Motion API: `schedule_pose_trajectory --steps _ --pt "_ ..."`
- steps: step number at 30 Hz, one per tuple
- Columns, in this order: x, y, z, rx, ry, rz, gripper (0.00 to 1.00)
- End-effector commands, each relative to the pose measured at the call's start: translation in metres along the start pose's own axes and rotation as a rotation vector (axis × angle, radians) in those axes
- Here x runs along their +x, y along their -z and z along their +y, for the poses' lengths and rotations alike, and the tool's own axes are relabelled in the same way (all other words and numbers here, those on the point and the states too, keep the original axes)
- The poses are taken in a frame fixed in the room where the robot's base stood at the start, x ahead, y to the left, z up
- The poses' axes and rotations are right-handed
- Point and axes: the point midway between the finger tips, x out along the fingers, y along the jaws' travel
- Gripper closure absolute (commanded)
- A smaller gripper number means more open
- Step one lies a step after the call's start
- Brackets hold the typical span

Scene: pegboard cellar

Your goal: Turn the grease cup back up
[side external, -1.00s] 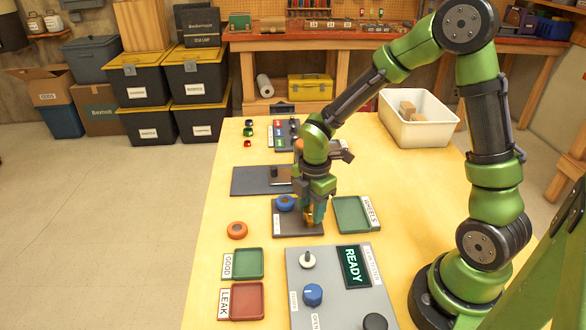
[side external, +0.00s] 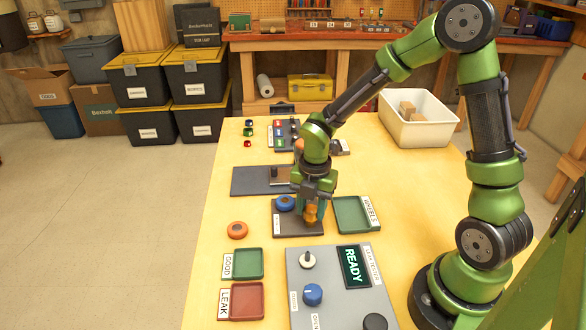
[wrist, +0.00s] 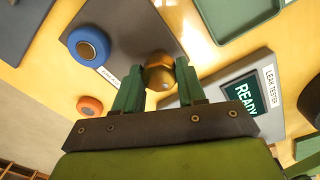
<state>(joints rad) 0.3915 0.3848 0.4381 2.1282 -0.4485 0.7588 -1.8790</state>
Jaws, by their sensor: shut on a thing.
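The grease cup appears to be the small brass-coloured piece (side external: 311,213) at the front right of a dark brown board (side external: 290,231). In the wrist view the brass piece (wrist: 159,74) sits between my two green fingers. My gripper (side external: 312,212) points down over the board and is shut on this piece. The fingers cover part of its sides, and I cannot tell which way up it is or whether it touches the board.
A blue wheel (side external: 285,203) lies on the same board, left of my gripper. A green tray (side external: 351,229) labelled WHEELS is close on the right. The grey leak tester (side external: 330,285), reading READY, is in front. An orange wheel (side external: 237,230) lies on the table at left.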

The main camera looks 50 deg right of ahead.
Motion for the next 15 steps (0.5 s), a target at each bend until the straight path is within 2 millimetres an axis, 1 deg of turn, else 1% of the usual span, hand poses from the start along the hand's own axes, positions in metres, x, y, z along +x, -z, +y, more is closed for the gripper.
schedule_pose_trajectory --steps 8,9,13,14,15 --pt "-0.0003 0.0003 -0.0001 -0.005 0.0 -0.001 0.91" --pt "-0.0003 0.0003 -0.0001 -0.005 0.0 -0.001 0.57" --pt "-0.0001 0.0003 -0.0001 -0.004 0.0 -0.001 0.37" --pt "-0.0001 0.0003 -0.0001 -0.004 0.0 -0.001 0.35" --pt "-0.0001 0.0003 0.0 -0.003 0.0 -0.001 0.35"
